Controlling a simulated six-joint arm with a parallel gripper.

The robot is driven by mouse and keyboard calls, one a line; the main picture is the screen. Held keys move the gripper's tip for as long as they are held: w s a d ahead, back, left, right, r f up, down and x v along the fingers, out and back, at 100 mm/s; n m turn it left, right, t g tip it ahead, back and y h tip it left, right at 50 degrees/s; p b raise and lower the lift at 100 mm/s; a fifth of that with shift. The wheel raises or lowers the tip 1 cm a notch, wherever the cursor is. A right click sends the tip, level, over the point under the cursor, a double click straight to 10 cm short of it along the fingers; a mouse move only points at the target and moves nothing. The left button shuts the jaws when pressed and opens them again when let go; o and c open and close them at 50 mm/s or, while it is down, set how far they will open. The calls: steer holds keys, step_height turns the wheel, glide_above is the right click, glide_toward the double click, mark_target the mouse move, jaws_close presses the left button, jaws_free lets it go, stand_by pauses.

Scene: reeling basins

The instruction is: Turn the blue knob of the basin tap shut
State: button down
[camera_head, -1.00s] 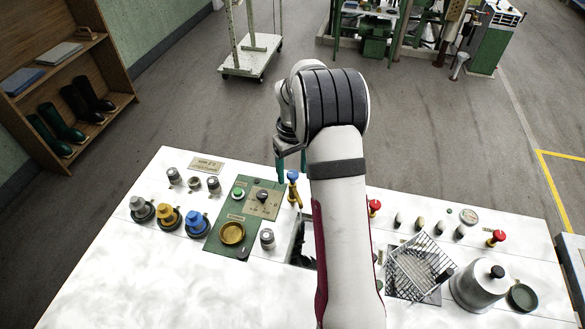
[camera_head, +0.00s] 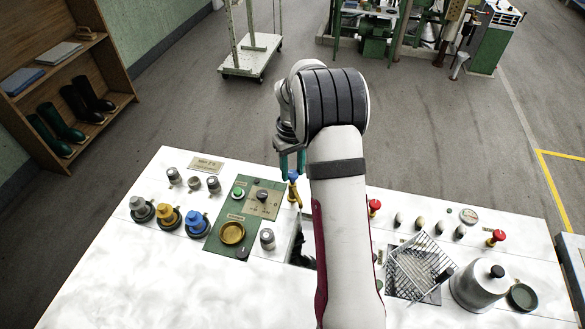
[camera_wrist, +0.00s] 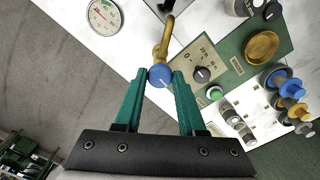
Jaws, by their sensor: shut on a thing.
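The blue knob (camera_wrist: 160,77) sits on top of the brass tap (camera_wrist: 163,42), whose spout curves away from it in the wrist view. In the head view the knob (camera_head: 293,176) shows small beside my arm. My gripper (camera_head: 292,168) has its two green fingers on either side of the knob, shut on it. In the wrist view the fingertips of my gripper (camera_wrist: 160,74) flank the knob left and right. The basin (camera_head: 302,246) is a dark opening mostly hidden behind my arm.
A green panel (camera_head: 213,243) with a brass dish (camera_head: 232,233) and buttons lies left of the tap. Several coloured knobs stand farther left, including another blue one (camera_head: 197,222). Red knobs, a wire rack (camera_head: 418,266) and a metal pot (camera_head: 478,288) stand right. The front left counter is clear.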

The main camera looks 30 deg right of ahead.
steer(key=m, duration=1.3)
steer(key=shift+m, duration=2.1)
steer(key=c, duration=0.5)
jaws_free()
